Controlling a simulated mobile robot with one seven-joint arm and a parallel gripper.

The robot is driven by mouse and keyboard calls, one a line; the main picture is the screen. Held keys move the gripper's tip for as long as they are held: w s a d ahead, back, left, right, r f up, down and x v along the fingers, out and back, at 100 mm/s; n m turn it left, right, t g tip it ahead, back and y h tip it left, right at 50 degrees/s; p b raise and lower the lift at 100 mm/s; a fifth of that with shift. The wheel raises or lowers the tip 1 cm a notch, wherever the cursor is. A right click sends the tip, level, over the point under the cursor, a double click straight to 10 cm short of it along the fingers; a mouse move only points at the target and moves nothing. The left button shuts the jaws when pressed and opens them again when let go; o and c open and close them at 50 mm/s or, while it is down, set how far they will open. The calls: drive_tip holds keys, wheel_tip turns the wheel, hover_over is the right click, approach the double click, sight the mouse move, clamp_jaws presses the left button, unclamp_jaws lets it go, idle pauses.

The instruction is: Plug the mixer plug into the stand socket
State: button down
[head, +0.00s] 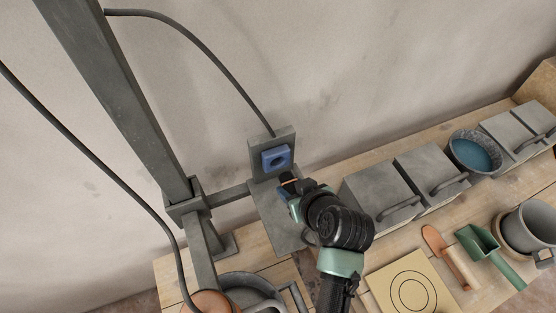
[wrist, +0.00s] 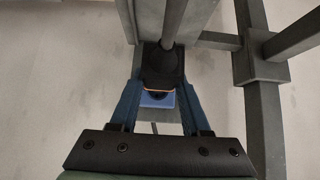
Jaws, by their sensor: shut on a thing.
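The blue stand socket (head: 277,158) is fixed to a grey upright plate on the stand. Its dark opening shows uncovered in the head view. My gripper (head: 288,181) is just below and slightly right of the socket. In the wrist view, my gripper's blue fingers (wrist: 160,100) are shut on the black mixer plug (wrist: 161,68), which has a thin orange edge and a thick cord. Part of the blue socket (wrist: 157,99) shows beyond the plug. The plug appears apart from the socket; the exact gap is hard to tell.
A grey post (head: 125,95) stands left of the socket, with a crossbar (head: 225,194) joining it. A dark cable (head: 212,55) runs to the socket plate. Grey lidded boxes (head: 380,190), a blue-filled bowl (head: 474,151), a green scoop (head: 483,245) and a grey mug (head: 526,230) stand to the right.

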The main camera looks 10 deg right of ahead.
sight(287, 176)
drive_tip(key=shift+w, duration=0.15)
drive_tip(key=shift+w+a, duration=0.15)
drive_tip(key=shift+w, duration=0.55)
drive_tip(key=shift+w+a, duration=0.15)
drive_tip(key=shift+w, duration=0.5)
drive_tip(key=shift+w, duration=0.15)
idle(0.7)
drive_tip(key=shift+w+a, duration=0.25)
drive_tip(key=shift+w, duration=0.9)
drive_tip(key=shift+c, duration=1.4)
unclamp_jaws()
drive_tip(key=shift+s, duration=0.1)
